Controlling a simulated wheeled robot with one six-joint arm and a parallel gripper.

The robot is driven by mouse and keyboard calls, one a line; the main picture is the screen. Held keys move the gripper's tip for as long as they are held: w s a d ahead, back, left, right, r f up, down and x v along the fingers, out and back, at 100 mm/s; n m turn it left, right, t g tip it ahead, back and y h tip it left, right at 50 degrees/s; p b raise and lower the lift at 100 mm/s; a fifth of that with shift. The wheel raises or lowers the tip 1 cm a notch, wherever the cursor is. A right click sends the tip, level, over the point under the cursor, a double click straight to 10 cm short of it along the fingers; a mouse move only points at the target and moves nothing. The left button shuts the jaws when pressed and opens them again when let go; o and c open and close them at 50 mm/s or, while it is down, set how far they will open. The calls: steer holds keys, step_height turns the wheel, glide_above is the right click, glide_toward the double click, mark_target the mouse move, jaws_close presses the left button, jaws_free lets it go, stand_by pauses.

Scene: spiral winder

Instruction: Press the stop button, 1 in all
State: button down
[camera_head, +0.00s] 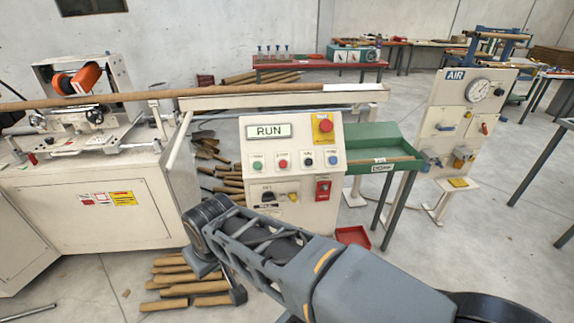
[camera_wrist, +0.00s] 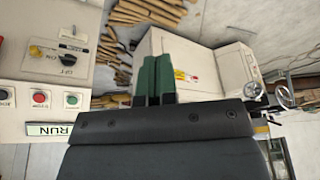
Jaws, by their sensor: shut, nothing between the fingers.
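The stop button is most likely the plain red push button (camera_head: 282,164) in the row on the cream control panel (camera_head: 300,145), second from the left; its label is too small to read. In the wrist view the red button (camera_wrist: 40,97) shows at the left, with the panel upside down. A larger red mushroom button (camera_head: 325,125) sits on a yellow plate above the row. The panel display (camera_head: 269,131) reads RUN. My gripper (camera_wrist: 154,58) is shut and empty, its green fingers apart from the panel, which lies to their left. The fingers do not show clearly in the head view.
Green (camera_head: 257,165), black (camera_head: 307,162) and blue (camera_head: 333,160) buttons flank the red one. A dark knob (camera_head: 268,197) and a red switch (camera_head: 323,189) sit lower. A green tray (camera_head: 372,140) stands right of the panel; the winder (camera_head: 85,190) stands left. Cardboard tubes (camera_head: 188,283) lie on the floor.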

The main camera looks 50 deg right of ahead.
mark_target(285, 164)
steer(key=w+d+r+m+t+h+b, duration=0.1)
steer(key=w+d+m+t+b, duration=0.1)
steer(key=w+d+m+t, duration=0.5)
steer(key=w+d+r+m+t+h+b, duration=0.15)
steer(key=w+d+m, duration=0.35)
steer(key=w, duration=0.6)
steer(key=w+d+m+g+h+b, duration=0.1)
steer(key=d+m+h+b, duration=0.1)
steer(key=d+m+h, duration=0.85)
steer(key=s+d+f+m+g+h, duration=0.1)
steer(key=s+d+m+g, duration=0.2)
steer(key=d, duration=0.4)
steer(key=s+d+f+m+g+h+b, duration=0.1)
steer(key=s+d+m+g+h, duration=0.1)
steer(key=d+m, duration=0.4)
steer(key=shift+s+d+f+g+b, duration=0.25)
steer(key=shift+s+d+g, duration=0.35)
steer(key=shift+d+g, duration=0.35)
steer(key=shift+a+m, duration=0.15)
steer(key=shift+m, duration=0.1)
steer(key=shift+w+d+f+b, duration=0.75)
steer(key=shift+w+d+f, duration=0.35)
steer(key=shift+w+f, duration=0.25)
steer(key=shift+w+d+f+b, duration=0.75)
steer(key=shift+w+d+f, duration=0.3)
steer(key=shift+w+f, duration=0.3)
steer(key=shift+f, duration=0.15)
